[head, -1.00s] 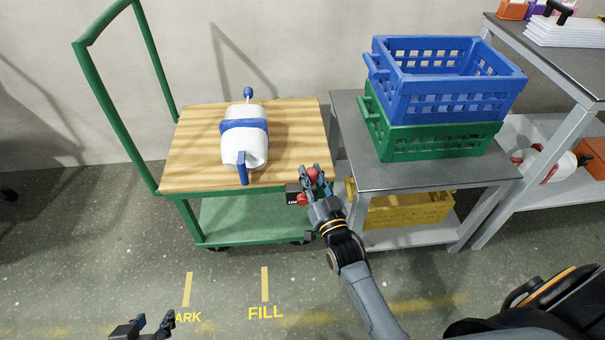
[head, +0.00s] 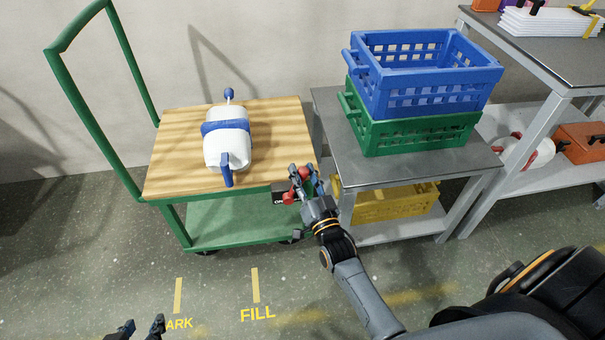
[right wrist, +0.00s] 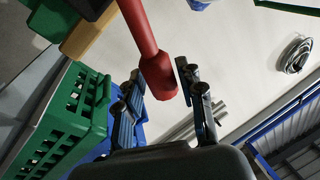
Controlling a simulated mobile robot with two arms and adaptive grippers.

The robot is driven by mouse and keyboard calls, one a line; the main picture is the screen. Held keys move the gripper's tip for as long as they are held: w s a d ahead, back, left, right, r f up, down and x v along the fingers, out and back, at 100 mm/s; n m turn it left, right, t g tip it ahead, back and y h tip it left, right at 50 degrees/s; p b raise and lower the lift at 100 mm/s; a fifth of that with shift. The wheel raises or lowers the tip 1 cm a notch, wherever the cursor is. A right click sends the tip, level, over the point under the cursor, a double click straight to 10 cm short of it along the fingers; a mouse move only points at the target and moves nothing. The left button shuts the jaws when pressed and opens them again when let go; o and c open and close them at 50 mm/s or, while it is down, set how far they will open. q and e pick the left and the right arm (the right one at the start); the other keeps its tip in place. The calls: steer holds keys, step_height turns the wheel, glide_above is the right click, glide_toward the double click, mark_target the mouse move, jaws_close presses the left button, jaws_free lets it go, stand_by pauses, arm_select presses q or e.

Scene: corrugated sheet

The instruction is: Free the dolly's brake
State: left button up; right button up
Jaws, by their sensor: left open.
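The dolly (head: 190,222) is a green cart with a wooden top and a tall handle at left. At its front right corner is a dark box marked "ON" (head: 280,198) with a red brake lever (head: 290,196). In the right wrist view the lever's thick red end (right wrist: 158,76) lies between my right gripper's fingers (right wrist: 160,85). In the head view my right gripper (head: 303,175) is at this corner; whether its fingers press on the lever is unclear. My left gripper (head: 141,328) is open and empty at the bottom edge, away from the dolly.
A white and blue container (head: 227,152) lies on the dolly top. A grey table (head: 400,172) stands close on the right, with a blue crate (head: 425,98) on a green crate (head: 415,134). A yellow crate (head: 395,205) is below. Floor marks include "FILL" (head: 257,314).

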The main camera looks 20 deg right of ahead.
steer(key=shift+o, duration=0.2)
steer(key=d+v, duration=0.1)
steer(key=v, duration=1.1)
steer(key=shift+a, duration=0.45)
steer(key=shift+a, duration=0.1)
